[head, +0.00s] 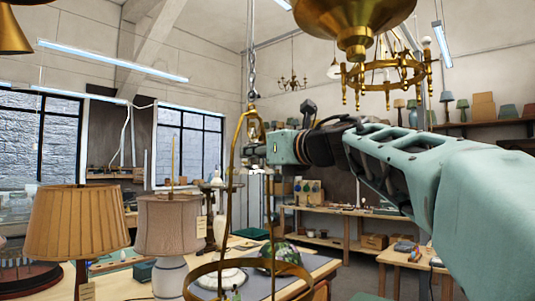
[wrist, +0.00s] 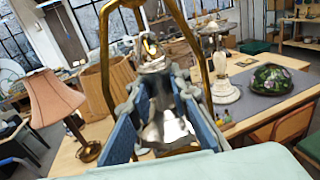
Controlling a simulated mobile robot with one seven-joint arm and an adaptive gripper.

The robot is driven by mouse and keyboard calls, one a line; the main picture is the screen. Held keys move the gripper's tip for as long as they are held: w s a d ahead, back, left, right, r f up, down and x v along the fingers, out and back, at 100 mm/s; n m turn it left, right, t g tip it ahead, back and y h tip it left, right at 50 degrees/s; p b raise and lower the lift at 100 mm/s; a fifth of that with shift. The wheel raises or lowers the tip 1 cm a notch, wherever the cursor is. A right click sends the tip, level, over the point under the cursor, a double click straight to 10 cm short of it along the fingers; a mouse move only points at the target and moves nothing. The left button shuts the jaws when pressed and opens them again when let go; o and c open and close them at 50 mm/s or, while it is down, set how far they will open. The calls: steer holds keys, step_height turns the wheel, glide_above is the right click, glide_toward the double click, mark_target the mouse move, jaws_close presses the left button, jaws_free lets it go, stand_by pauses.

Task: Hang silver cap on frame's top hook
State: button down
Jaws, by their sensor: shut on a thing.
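In the wrist view, the silver cap (wrist: 168,122) is a shiny bell shape with a narrower top. It sits between the blue pads of my gripper (wrist: 155,95), which is shut on it. The brass frame (wrist: 104,58) stands just beyond, its bars on either side of the cap's top. In the head view, the frame (head: 228,190) hangs from a chain (head: 252,70), with a narrow arched top and a ring at the bottom. My gripper (head: 250,150) is at the upper part of the frame, just below the arch. The top hook's exact shape is too small to tell.
A brass fixture (head: 355,25) hangs above my arm. A tan pleated lampshade (head: 78,222) and a beige lamp (head: 168,225) stand at lower left. A floral dome shade (wrist: 272,79) rests on a dark mat on the bench.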

steer(key=shift+f, duration=0.15)
steer(key=shift+w+a+f+b, duration=0.1)
steer(key=shift+f+b, duration=0.5)
steer(key=c, duration=1.7)
jaws_free()
steer(key=v, duration=1.2)
steer(key=shift+r, duration=0.1)
